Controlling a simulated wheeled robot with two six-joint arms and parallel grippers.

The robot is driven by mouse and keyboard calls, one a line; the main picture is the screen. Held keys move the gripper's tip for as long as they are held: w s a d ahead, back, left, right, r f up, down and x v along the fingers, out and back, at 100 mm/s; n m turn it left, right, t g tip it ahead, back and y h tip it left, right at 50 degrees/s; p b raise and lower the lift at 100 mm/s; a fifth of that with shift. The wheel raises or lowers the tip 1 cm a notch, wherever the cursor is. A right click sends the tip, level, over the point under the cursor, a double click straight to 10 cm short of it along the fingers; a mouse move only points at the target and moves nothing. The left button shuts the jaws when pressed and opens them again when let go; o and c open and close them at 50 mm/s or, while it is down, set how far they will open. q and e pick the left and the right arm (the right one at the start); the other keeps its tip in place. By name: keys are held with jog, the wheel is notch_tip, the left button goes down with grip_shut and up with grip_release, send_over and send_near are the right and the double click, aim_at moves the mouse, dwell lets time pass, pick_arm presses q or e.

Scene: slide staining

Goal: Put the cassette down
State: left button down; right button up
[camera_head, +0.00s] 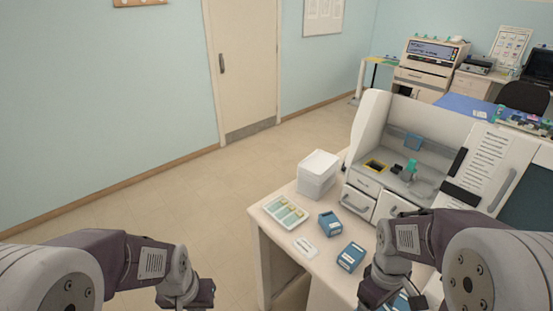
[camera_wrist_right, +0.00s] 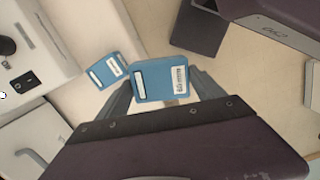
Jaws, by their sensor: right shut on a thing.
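A blue cassette (camera_wrist_right: 153,82) with white labels sits between the fingers of my right gripper (camera_wrist_right: 160,100) in the right wrist view. The gripper is shut on it. In the head view my right gripper (camera_head: 374,291) is at the lower right, over the front part of the table, and its fingertips are largely hidden. A blue patch (camera_head: 402,301) shows beside it there; I cannot tell if this is the held cassette. A second blue cassette (camera_wrist_right: 113,70) lies beyond in the wrist view. My left gripper (camera_head: 195,292) is at the lower left, away from the table; its fingers are unclear.
On the table (camera_head: 283,232) are two blue boxes (camera_head: 330,223) (camera_head: 350,257), a slide tray (camera_head: 270,206), a white container (camera_head: 316,182) and a small white piece (camera_head: 305,247). A white machine (camera_head: 365,140) stands behind them. The table's left edge borders open floor.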

jog(key=w+a+f+m+b, duration=0.1)
jog(key=w+a+f+m, duration=0.4)
jog(key=w, duration=0.5)
notch_tip(320, 180, down, 3)
jog(key=shift+w+r+m+y+b, duration=0.15)
jog(key=shift+w+m+y+b, duration=0.2)
jog(key=shift+m, duration=0.15)
jog(key=shift+s+a, duration=0.1)
jog(key=shift+s, duration=0.1)
jog(key=shift+w, duration=0.1)
dwell(0.4)
